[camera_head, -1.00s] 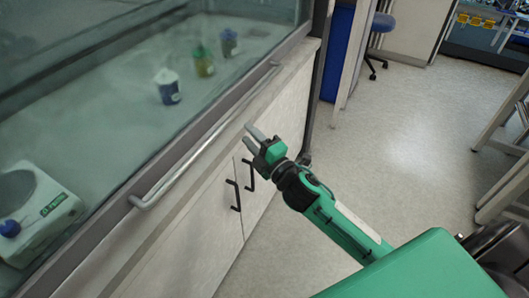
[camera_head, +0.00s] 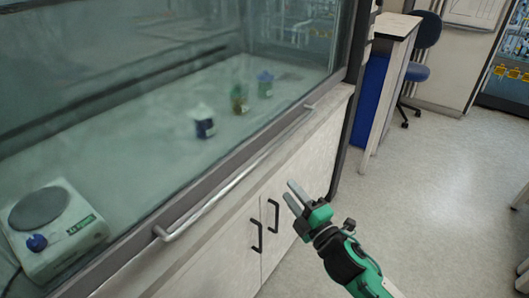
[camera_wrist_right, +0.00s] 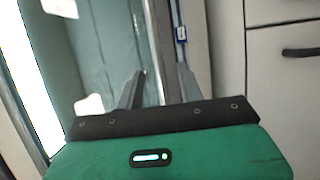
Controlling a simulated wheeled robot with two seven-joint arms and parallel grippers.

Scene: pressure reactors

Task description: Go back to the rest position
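My right gripper (camera_head: 292,197) is in front of the fume hood's cabinet, near the lower front edge. Its two fingers are apart with nothing between them. In the right wrist view the fingers (camera_wrist_right: 158,90) also stand apart and empty, with cabinet and hood surfaces beyond. The gripper is clear of the long sash handle (camera_head: 238,181) in the head view. My left gripper is in neither view.
Cabinet handles (camera_head: 273,215) are close to the gripper. Open floor (camera_head: 430,200) lies right; a blue chair (camera_head: 418,72) stands farther back.

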